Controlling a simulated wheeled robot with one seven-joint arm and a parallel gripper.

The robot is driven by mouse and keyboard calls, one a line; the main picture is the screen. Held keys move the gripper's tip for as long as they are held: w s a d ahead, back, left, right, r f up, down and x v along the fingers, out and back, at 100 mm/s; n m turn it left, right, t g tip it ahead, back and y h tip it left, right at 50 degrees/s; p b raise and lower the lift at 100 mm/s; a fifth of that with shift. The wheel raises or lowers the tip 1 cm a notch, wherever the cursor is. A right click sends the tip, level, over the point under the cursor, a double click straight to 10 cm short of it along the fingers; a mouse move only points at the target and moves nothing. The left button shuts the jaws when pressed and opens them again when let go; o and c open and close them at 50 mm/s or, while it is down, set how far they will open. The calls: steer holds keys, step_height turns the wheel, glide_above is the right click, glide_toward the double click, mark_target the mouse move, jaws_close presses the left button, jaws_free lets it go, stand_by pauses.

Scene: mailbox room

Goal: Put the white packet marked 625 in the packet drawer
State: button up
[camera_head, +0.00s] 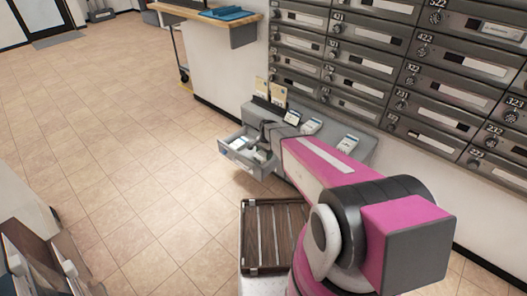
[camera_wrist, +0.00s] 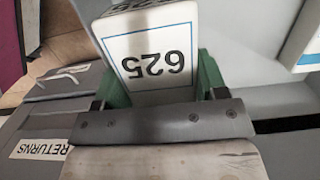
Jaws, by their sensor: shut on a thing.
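The white packet marked 625 (camera_wrist: 150,62) is between the green pads of my gripper (camera_wrist: 163,82) in the wrist view. Its number reads upside down, and a blue line runs above it. My gripper is shut on it. In the head view an open grey drawer (camera_head: 233,158) sticks out from the low cabinet, with white packets (camera_head: 239,143) inside. My wrist is over the drawer's right side and hides part of it. The head view does not clearly show whether the held packet is inside the drawer or above it.
The grey cabinet (camera_head: 355,157) stands against the wall under rows of mailboxes (camera_head: 420,90), with several small items on top. A RETURNS label (camera_wrist: 41,149) shows in the wrist view. A brown slatted surface (camera_head: 272,235) lies nearer me. The tiled floor (camera_head: 130,150) to the left is clear.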

steer(key=shift+w+d+f, duration=0.1)
steer(key=shift+f, duration=0.85)
steer(key=shift+w+d+f, duration=0.15)
steer(key=shift+f, duration=0.85)
steer(key=shift+w+d+f, duration=0.1)
steer(key=shift+f, duration=0.85)
steer(key=o, duration=1)
steer(key=shift+o, duration=0.2)
steer(key=shift+r, duration=0.1)
steer(key=r, duration=0.7)
steer(key=d+r, duration=0.1)
steer(key=r, duration=0.2)
steer(key=shift+w+r, duration=0.35)
steer(key=shift+w, duration=0.05)
steer(key=s+d+r+n, duration=0.4)
steer(key=s+d+r, duration=0.1)
steer(key=s+r, duration=0.4)
steer(key=s+d+r+n+t+h, duration=0.1)
steer(key=s+d+r+n, duration=0.4)
steer(key=s, duration=0.9)
step_height(320, 180, up, 4)
steer(key=shift+d+f, duration=0.1)
steer(key=shift+d, duration=0.7)
